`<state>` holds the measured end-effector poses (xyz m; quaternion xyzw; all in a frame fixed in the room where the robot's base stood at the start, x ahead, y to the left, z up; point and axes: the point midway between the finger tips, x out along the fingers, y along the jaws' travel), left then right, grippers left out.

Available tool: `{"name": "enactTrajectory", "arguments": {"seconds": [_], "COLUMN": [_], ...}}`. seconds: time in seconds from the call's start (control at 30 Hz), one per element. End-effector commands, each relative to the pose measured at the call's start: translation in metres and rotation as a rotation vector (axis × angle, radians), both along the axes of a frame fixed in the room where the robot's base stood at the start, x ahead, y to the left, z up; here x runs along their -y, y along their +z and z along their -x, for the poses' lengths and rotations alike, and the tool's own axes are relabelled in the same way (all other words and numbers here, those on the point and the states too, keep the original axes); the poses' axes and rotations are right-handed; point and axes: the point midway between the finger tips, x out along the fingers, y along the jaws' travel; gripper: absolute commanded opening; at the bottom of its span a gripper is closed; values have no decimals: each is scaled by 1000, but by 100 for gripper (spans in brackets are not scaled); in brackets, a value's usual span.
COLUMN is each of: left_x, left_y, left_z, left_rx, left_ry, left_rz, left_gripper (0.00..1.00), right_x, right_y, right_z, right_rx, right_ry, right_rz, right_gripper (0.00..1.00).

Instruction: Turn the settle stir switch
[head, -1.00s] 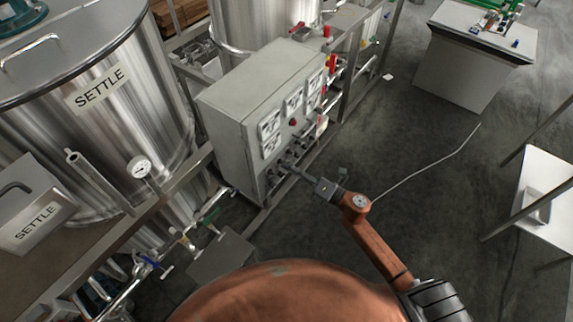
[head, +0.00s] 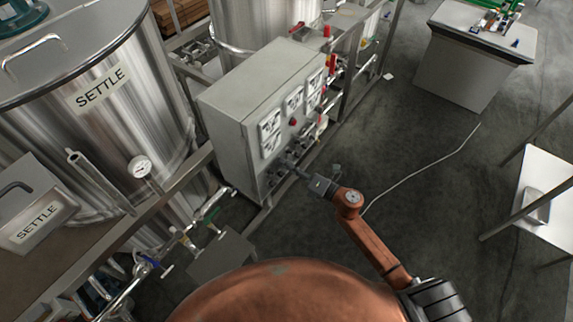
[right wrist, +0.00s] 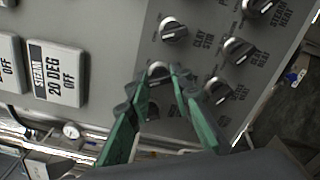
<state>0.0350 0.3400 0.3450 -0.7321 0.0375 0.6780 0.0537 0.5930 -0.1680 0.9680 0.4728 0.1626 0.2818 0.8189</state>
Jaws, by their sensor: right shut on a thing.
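The grey control box (head: 229,139) stands beside the steel tank marked SETTLE (head: 130,100), with a row of dark rotary switches low on its front. My right gripper (head: 290,163) is at these switches in the head view. In the right wrist view its two green fingers with dark tips (right wrist: 158,84) are shut around one round rotary switch (right wrist: 157,70). My left gripper is not in view.
Other switches, such as one to the right (right wrist: 238,48) and one lower right (right wrist: 218,91), sit close to the fingers. Pipes and valves (head: 180,240) lie below the tank.

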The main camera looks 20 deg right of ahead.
Motion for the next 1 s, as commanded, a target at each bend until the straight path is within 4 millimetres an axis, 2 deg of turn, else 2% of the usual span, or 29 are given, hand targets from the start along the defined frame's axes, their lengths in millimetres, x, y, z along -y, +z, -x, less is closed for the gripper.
{"name": "enactTrajectory", "arguments": {"seconds": [0.1, 0.47, 1.0], "left_x": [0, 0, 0], "left_y": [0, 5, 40], "left_z": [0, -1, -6], "left_rx": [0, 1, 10], "left_ry": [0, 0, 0], "left_rz": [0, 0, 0], "left_gripper": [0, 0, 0], "right_x": [0, 0, 1], "right_y": [-1, 0, 2], "right_z": [0, 0, 0], "right_rx": [-1, -33, -297], "right_ry": [-1, -1, -1], "right_rz": [1, -40, -377], "right_gripper": [0, 0, 0]}}
